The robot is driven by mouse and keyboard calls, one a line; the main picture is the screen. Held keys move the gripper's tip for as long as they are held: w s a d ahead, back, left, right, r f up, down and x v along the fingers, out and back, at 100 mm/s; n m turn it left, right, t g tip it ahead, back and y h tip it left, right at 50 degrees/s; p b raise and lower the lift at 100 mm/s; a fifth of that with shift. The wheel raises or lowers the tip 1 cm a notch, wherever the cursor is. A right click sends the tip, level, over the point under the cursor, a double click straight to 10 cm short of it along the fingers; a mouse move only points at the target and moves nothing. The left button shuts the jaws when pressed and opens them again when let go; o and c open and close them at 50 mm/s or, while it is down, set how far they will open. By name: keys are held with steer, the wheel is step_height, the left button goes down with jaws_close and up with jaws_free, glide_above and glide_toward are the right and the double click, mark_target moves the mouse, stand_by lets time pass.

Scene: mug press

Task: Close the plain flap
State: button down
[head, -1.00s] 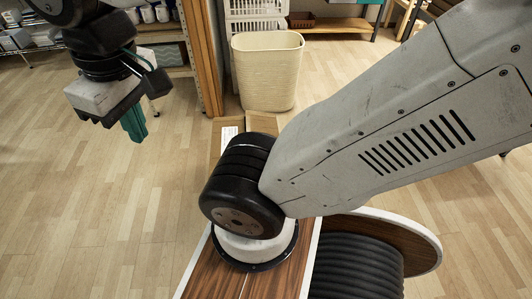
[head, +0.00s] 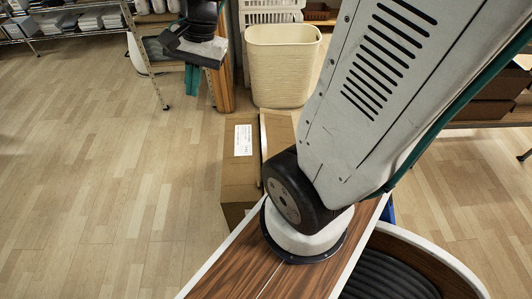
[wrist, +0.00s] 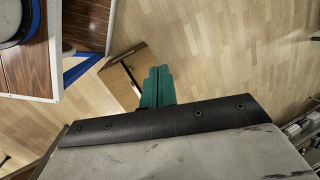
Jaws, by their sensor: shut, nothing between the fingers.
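A brown cardboard box (head: 238,195) stands on the floor beyond my base. Its left top flap (head: 243,165) carries a white label. The plain flap (head: 278,132) is to the right, with a pale edge along its left side; my arm hides its near part, and I cannot tell how far it is raised. The box (wrist: 118,84) also shows in the wrist view, left of my fingers. My gripper (head: 192,84) has teal fingers, shut and empty, above and beyond the box to the left in the head view. In the wrist view the fingers (wrist: 157,80) overlap the box's right edge.
A cream bin (head: 283,65) stands behind the box, near a wooden upright (head: 224,85). Wire shelves (head: 60,22) stand at the back left and box-laden shelves (head: 490,105) at the right. The floor left of the box is clear.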

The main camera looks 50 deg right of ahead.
steer(key=w+d+f+m+t, duration=0.1)
steer(key=w+d+f+m, duration=0.3)
steer(key=d+f+m, duration=0.5)
steer(key=w+d+f+m+t, duration=0.1)
steer(key=w+d+f+m, duration=0.3)
steer(key=d+f+m, duration=0.55)
steer(key=s+d+f+m, duration=0.4)
steer(key=f+m, duration=0.1)
steer(key=f, duration=0.3)
steer(key=s+d+f+m+g+h, duration=0.1)
steer(key=s+d+f+m, duration=0.3)
steer(key=f, duration=0.4)
steer(key=s+d+f+m, duration=0.3)
steer(key=s+f+m, duration=0.1)
steer(key=f+m, duration=0.35)
steer(key=shift+n, duration=0.6)
steer(key=x, duration=1.3)
steer(key=shift+f, duration=0.25)
steer(key=shift+w+a+x, duration=0.15)
steer(key=shift+a+x, duration=0.05)
steer(key=shift+x, duration=1.05)
steer(key=shift+w+a+x, duration=0.2)
steer(key=shift+x, duration=1.05)
steer(key=shift+r, duration=0.1)
